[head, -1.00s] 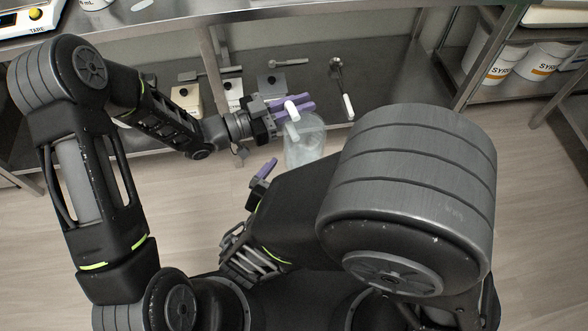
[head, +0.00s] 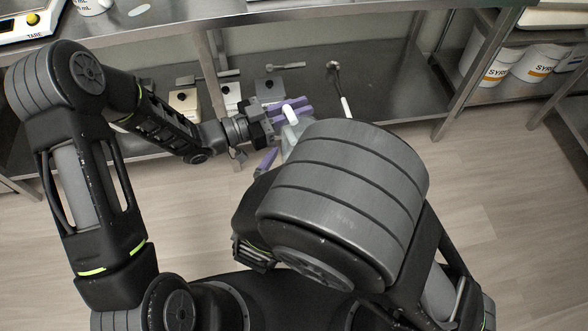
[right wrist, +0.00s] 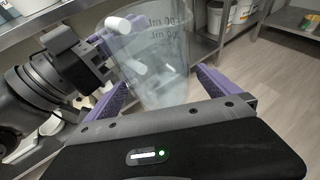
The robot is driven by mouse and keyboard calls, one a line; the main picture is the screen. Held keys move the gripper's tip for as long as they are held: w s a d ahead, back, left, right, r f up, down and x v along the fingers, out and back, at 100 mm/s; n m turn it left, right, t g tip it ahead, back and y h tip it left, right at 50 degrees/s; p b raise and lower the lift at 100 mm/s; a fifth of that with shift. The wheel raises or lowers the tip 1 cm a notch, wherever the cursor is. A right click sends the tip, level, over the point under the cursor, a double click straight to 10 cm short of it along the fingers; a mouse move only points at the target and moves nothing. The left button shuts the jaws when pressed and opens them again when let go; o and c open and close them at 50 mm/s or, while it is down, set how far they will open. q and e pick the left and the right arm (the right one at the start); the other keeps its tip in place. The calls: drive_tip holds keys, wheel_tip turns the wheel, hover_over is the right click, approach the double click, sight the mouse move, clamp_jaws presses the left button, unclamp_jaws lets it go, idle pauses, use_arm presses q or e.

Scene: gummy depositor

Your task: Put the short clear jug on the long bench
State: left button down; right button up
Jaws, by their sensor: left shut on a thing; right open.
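The short clear jug (head: 292,146) is held in the air in front of the steel bench. My left gripper (head: 290,110) is shut on its white handle. In the head view my right arm hides most of the jug. In the right wrist view the jug (right wrist: 170,70) shows large, with mL marks on its wall. My right gripper (right wrist: 162,88) is open, its purple fingers on either side of the jug; I cannot tell whether they touch it. The long steel bench (head: 180,14) runs along the back, its top above a lower shelf.
The bench's lower shelf (head: 385,85) holds several small blocks and metal tools. A scale (head: 28,22) and a marked vessel (head: 92,4) stand on the bench top at the left. Syrup buckets (head: 497,66) stand on a rack at the right. The floor (head: 510,200) is clear.

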drive_tip(key=shift+x, duration=1.4)
drive_tip(key=shift+c, duration=0.4)
drive_tip(key=c, duration=1.2)
use_arm(q)
drive_tip(key=c, duration=1.3)
unclamp_jaws()
use_arm(e)
drive_tip(key=shift+c, duration=0.5)
use_arm(q)
drive_tip(key=v, duration=1.2)
